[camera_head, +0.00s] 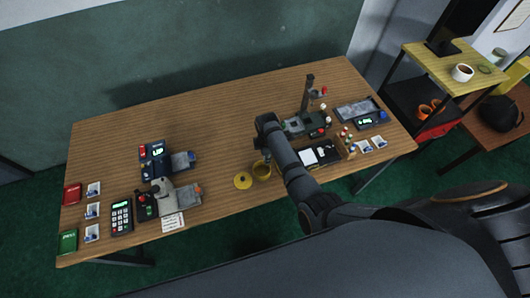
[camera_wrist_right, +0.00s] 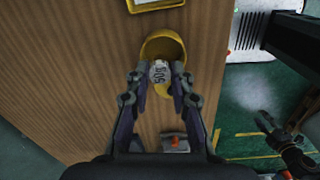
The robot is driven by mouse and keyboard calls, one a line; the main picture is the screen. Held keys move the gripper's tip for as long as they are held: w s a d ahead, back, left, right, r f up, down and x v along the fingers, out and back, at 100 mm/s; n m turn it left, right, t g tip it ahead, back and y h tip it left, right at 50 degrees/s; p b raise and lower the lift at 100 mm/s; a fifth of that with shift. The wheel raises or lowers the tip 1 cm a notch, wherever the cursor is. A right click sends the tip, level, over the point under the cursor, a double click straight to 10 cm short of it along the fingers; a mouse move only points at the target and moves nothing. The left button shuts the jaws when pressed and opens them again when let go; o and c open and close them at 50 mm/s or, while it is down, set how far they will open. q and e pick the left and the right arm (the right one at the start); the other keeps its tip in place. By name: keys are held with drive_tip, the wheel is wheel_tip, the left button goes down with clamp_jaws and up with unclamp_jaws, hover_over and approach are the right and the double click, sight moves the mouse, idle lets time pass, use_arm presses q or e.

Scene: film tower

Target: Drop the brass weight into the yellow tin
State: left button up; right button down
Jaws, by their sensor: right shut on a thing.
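The yellow tin (camera_head: 262,172) stands open near the table's front edge, with a round yellow lid (camera_head: 243,181) lying just left of it. In the right wrist view the tin (camera_wrist_right: 178,46) opens toward the camera. My right gripper (camera_wrist_right: 160,78) is shut on the brass weight (camera_wrist_right: 159,70), whose pale face carries dark lettering. The weight shows against the tin's opening, overlapping its lower part in that view. I cannot tell how high it is above the tin. My right arm partly hides this area in the head view.
A black tray (camera_head: 321,156) with white paper lies right of the tin. A microscope-like device (camera_head: 305,120) stands behind it. A calculator-like keypad (camera_head: 121,216) and several gadgets stand at the left. The table's back middle is clear.

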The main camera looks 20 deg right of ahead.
wheel_tip(320, 180, down, 5)
drive_tip(key=b, duration=0.4)
drive_tip(key=shift+a, duration=0.15)
drive_tip(key=shift+f+b, duration=0.3)
drive_tip(key=shift+r, duration=0.1)
drive_tip(key=c, duration=1.1)
unclamp_jaws()
